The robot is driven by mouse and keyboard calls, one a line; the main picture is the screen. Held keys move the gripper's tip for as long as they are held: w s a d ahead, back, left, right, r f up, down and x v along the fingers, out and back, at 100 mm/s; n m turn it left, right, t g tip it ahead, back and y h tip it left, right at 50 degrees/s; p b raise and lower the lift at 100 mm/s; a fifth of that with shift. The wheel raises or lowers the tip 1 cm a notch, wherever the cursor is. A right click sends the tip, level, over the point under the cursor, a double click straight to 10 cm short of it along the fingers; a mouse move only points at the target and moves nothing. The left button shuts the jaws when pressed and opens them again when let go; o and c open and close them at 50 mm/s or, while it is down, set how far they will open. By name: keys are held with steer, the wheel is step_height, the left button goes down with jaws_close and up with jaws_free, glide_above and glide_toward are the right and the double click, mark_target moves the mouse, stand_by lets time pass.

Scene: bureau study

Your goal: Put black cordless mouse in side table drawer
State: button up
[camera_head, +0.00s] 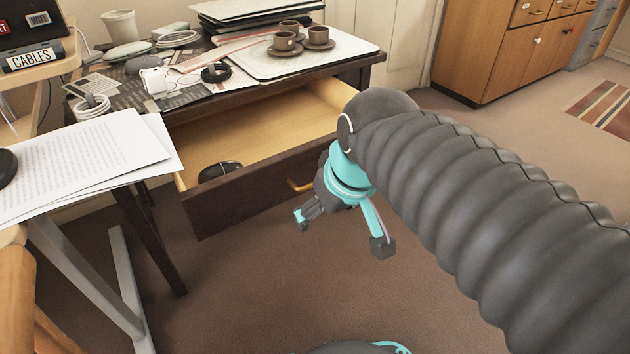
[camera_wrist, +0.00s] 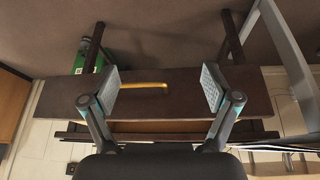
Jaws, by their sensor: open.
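The side table drawer (camera_head: 272,142) is pulled well out, with a pale wood inside and a dark front. The black cordless mouse (camera_head: 220,170) lies in the drawer, near its front left corner. The drawer's yellow handle (camera_head: 299,186) sits on the front panel. My gripper (camera_head: 341,232) is open and empty, outside the drawer and near its front. In the wrist view, the handle (camera_wrist: 143,85) shows between the two spread fingers of my gripper (camera_wrist: 161,86), apart from them. The mouse does not show in the wrist view.
The side table top (camera_head: 352,67) carries a tray (camera_head: 345,60) with brown cups, a cable coil (camera_head: 92,108) and papers. A desk with paper sheets (camera_head: 85,155) stands close on the left. The floor (camera_head: 230,290) before the drawer is clear. A wooden cabinet (camera_head: 480,60) stands behind.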

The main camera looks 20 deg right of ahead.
steer(key=shift+s+d+f+m+t+h, duration=0.15)
steer(key=shift+s+d+f+m+t, duration=0.1)
steer(key=shift+s+f+m, duration=0.4)
steer(key=shift+s+d+f+m+t+h, duration=0.15)
steer(key=shift+s+d+f+m, duration=0.1)
steer(key=shift+s+f+m, duration=0.4)
